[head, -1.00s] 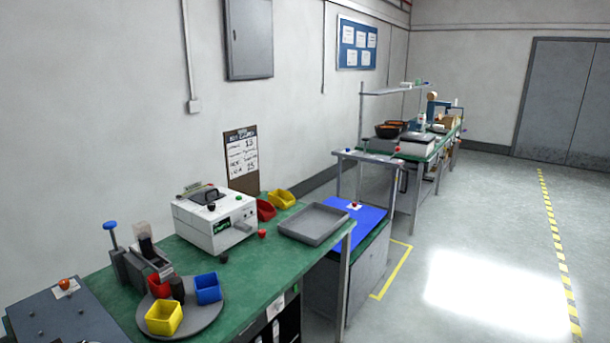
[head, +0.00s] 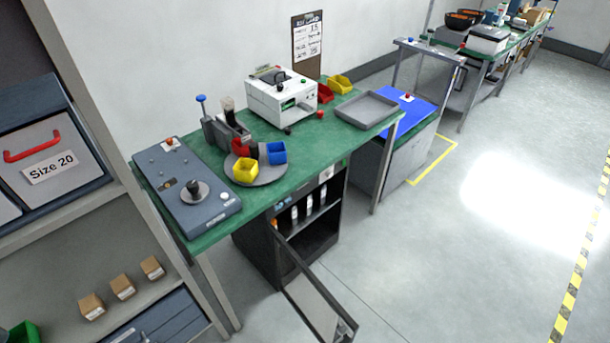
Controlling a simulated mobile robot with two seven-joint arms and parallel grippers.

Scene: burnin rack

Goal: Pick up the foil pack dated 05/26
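No foil pack with a readable 05/26 date shows. Several small pale upright items (head: 309,210) stand on a shelf inside a black cabinet (head: 258,258) under the green workbench. They are too small to identify, and no date can be read on them. The cabinet's framed door (head: 318,298) stands open, swung out toward the front. Neither of my grippers is in view.
The green workbench (head: 318,158) carries a grey control box (head: 185,190), a turntable with coloured bins, a white machine (head: 281,98) and a grey tray (head: 367,106). Shelving with small brown boxes (head: 122,287) stands at the left. Floor to the right is clear.

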